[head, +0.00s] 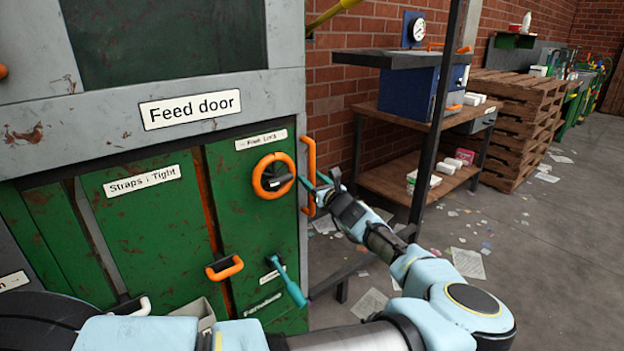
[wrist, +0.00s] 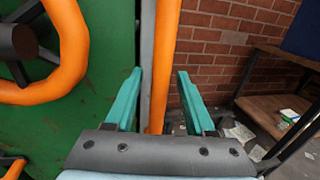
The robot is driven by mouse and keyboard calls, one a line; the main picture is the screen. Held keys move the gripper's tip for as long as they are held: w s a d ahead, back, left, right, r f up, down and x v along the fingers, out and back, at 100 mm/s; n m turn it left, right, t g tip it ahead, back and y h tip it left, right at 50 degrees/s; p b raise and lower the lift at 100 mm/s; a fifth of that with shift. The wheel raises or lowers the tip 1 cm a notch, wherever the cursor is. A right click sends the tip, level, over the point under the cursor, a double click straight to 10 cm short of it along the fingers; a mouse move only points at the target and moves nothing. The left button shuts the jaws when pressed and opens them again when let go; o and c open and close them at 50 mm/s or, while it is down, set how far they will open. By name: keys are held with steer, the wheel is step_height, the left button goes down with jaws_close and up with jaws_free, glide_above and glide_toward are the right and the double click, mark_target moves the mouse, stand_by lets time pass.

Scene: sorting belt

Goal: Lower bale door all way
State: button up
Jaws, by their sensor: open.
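The green machine front (head: 140,230) fills the left of the head view, below a grey frame with a "Feed door" sign (head: 190,109). No sign that I can read says bale door. An orange vertical handle (head: 309,160) stands at the right edge of the green front. My gripper (head: 318,184) is at this handle. In the wrist view, my gripper (wrist: 159,75) is open, with one teal finger on each side of the orange handle (wrist: 164,50). I cannot tell whether either finger touches it. An orange handwheel (head: 273,175) sits just left of the handle.
A small orange handle (head: 224,268) and a teal lever (head: 290,288) are lower on the green front. A brick wall (head: 345,90), a workbench (head: 405,120) and stacked pallets (head: 518,115) stand to the right. The floor (head: 560,260) at right is open, with scattered paper.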

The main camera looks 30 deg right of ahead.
steer(key=shift+c, duration=0.3)
jaws_close()
stand_by(1.1)
